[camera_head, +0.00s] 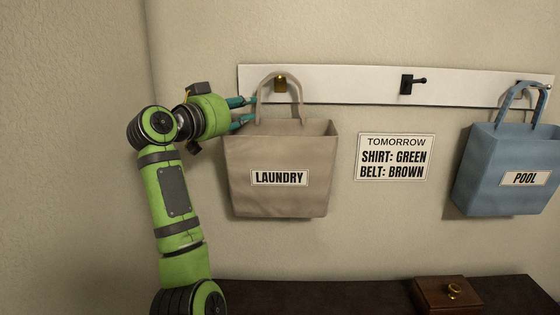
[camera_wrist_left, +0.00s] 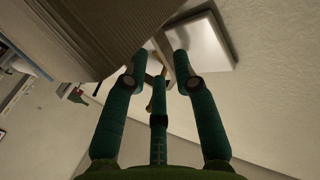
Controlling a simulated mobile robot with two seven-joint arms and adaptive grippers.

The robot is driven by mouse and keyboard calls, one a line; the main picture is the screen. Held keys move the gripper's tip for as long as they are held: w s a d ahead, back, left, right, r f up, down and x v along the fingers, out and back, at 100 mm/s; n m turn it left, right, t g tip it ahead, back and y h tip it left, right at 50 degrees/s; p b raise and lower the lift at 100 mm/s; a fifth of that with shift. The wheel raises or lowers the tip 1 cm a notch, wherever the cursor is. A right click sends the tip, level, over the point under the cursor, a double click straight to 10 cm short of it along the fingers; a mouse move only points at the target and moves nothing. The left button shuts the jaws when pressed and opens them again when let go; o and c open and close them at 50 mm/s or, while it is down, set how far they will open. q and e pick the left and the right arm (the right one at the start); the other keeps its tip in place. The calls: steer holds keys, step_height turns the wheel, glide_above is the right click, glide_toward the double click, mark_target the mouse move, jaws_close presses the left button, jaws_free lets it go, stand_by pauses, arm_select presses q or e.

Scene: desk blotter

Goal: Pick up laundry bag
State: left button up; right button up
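In the left wrist view a ribbed grey-brown surface, probably the bag (camera_wrist_left: 85,35), fills the upper left. My left gripper (camera_head: 250,110) is at the left side of the handle, just above the bag's rim. Its teal fingers are spread apart in both views, and in the left wrist view the gripper (camera_wrist_left: 160,62) is open. Whether a finger touches the handle I cannot tell. My right gripper is out of view.
A white rail (camera_head: 350,88) carries the hooks, and a black hook (camera_head: 412,83) is empty. A blue pool bag (camera_head: 500,160) hangs at the right. A sign (camera_head: 395,157) reads green shirt, brown belt. A brown box (camera_head: 448,295) stands on the dark surface (camera_head: 330,298) below.

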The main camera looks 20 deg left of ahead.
mark_target(259, 100)
arm_select(q)
steer(key=w+p, duration=0.1)
steer(key=w+d+r, duration=0.1)
steer(key=w+p, duration=0.1)
steer(key=shift+w+d+r+p, duration=0.15)
steer(key=shift+w+d+p, duration=0.15)
steer(key=shift+w+p, duration=0.1)
steer(key=shift+w, duration=0.3)
steer(key=shift+f, duration=0.2)
steer(key=shift+s, duration=0.15)
jaws_close()
steer(key=shift+r, duration=0.1)
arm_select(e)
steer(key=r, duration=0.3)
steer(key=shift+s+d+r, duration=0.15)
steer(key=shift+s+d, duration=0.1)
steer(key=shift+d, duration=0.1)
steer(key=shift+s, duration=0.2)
